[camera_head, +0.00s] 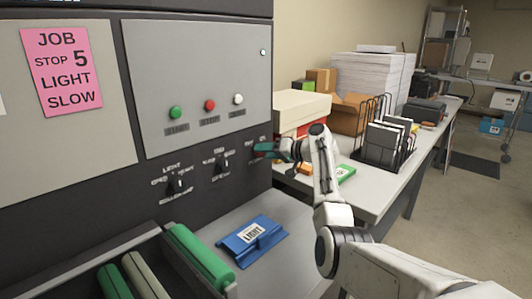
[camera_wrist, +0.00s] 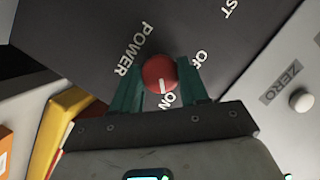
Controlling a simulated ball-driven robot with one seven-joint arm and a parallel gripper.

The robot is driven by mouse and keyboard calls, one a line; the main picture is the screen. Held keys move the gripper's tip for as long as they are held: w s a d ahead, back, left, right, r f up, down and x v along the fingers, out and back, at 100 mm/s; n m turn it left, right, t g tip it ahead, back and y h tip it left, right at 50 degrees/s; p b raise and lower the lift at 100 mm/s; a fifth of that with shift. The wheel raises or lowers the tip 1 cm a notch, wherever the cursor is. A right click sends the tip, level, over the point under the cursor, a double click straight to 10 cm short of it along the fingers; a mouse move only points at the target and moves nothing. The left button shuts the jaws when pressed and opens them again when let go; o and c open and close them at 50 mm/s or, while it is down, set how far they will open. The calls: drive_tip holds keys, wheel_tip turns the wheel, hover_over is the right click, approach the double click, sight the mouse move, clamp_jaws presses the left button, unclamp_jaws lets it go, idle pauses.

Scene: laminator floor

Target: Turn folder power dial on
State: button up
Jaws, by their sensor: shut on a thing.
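The power dial (camera_wrist: 160,73) is a round red knob on the dark panel, with POWER printed beside it. A white mark on the knob lies on the side towards the ON label (camera_wrist: 170,100). A second, partly readable label, perhaps OFF, is at its upper right. My gripper (camera_wrist: 161,84) has a teal finger on each side of the knob and is shut on it. In the head view my gripper (camera_head: 270,150) is at the right edge of the machine's front panel (camera_head: 235,185) and largely hides the dial.
Two black dials (camera_head: 174,184) (camera_head: 222,164) sit left on the panel, below green, red and white buttons (camera_head: 209,105). A blue LIGHT block (camera_head: 251,237) lies on the grey shelf below. A side table (camera_head: 385,195) with boxes, paper and a wire rack stands right of my gripper.

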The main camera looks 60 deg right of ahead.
drive_tip(key=o, duration=1)
drive_tip(key=shift+o, duration=0.2)
drive_tip(key=b+v, duration=0.1)
drive_tip(key=v, duration=0.9)
drive_tip(key=shift+s, duration=0.4)
